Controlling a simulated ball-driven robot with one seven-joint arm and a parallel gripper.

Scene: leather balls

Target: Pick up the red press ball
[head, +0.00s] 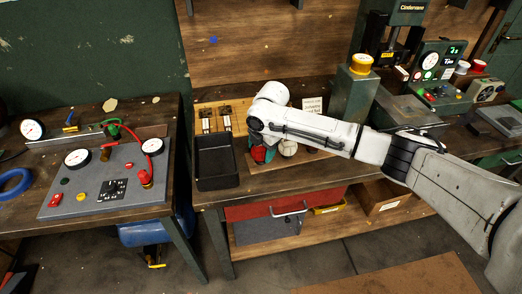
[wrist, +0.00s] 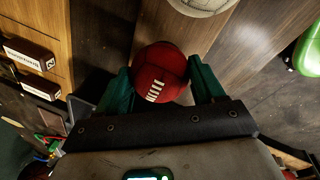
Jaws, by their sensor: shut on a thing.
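The red press ball (wrist: 161,72), with white lacing, sits between the two green fingers of my gripper (wrist: 162,86) in the wrist view. The fingers are shut on it from both sides. In the head view the red ball (head: 260,154) shows only partly below my white wrist, which hides much of it and of my gripper. I cannot tell whether the ball touches the surface under it.
A pale ball (head: 288,148) stands just right of the red one and also shows in the wrist view (wrist: 202,4). A black open tray (head: 217,184) stands left of my gripper. A green post with a yellow top (head: 361,64) rises behind my arm.

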